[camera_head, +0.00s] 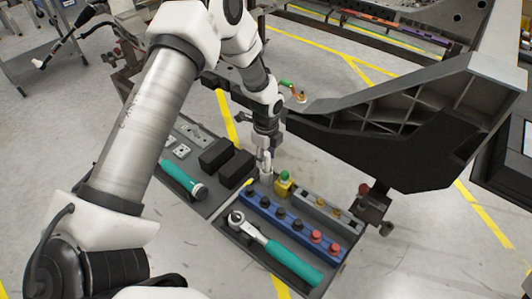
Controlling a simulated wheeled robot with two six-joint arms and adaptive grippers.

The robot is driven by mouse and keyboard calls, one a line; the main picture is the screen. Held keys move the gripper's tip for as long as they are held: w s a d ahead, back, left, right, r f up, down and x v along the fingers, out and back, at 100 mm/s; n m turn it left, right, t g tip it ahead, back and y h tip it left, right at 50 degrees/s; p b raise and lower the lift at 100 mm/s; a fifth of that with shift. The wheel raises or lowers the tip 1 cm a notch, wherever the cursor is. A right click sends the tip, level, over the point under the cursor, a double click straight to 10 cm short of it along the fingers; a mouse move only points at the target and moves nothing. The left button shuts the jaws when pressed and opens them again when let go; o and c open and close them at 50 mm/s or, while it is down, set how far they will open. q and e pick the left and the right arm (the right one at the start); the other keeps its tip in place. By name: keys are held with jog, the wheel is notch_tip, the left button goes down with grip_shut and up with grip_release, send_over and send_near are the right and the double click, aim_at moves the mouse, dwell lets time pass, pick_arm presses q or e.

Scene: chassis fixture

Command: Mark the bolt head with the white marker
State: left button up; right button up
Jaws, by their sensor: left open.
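My left gripper (264,163) points down over the tool tray (222,207), at its far edge. It is open. A small pale, upright thing (266,178) shows at its fingertips; I cannot tell whether it is the white marker. I cannot make out the bolt head for certain. A small green and orange item (291,89) sits on the dark chassis part (370,139) behind the gripper. My right gripper is not in view.
The tray holds a blue socket rail (283,221), a teal-handled ratchet (289,262), another teal-handled tool (182,181), black blocks (226,160) and a grey rail (325,209). The chassis arm rises close behind and right of the tray.

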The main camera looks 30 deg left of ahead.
pick_arm(q)
jog(key=shift+w+f, duration=0.15)
grip_shut()
notch_tip(320, 180, up, 8)
jog(key=p, duration=0.6)
jog(key=shift+f+p, duration=0.1)
jog(key=shift+p, duration=0.3)
jog(key=shift+f, duration=0.1)
jog(key=shift+f, duration=0.1)
